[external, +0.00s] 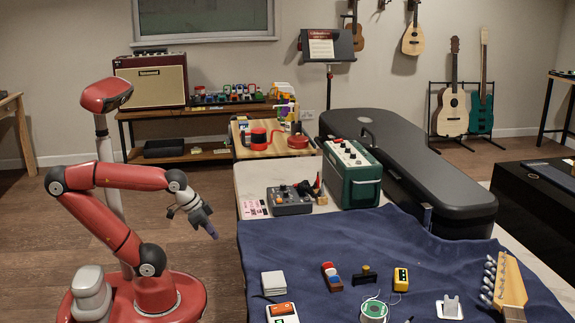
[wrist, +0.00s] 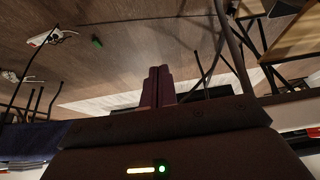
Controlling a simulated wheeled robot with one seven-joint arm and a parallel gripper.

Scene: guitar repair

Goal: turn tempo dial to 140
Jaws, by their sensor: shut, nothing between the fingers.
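No dial marked as tempo can be made out. A dark grey box with knobs on top (external: 290,200) stands on the table's left part, beside a green amplifier (external: 352,176) with small knobs on its top. I cannot tell which device bears the tempo dial, and any scale is too small to read. My gripper (external: 212,233) hangs left of the table, beside the blue cloth's edge, pointing down and apart from every device. In the wrist view my gripper's two dark fingers (wrist: 158,84) are together with nothing between them.
A blue cloth (external: 330,235) bears small tools and a guitar headstock (external: 508,280). A black guitar case (external: 410,175) lies behind. The wrist view shows floor, a white power strip (wrist: 48,37), a small green thing (wrist: 97,41) and furniture legs.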

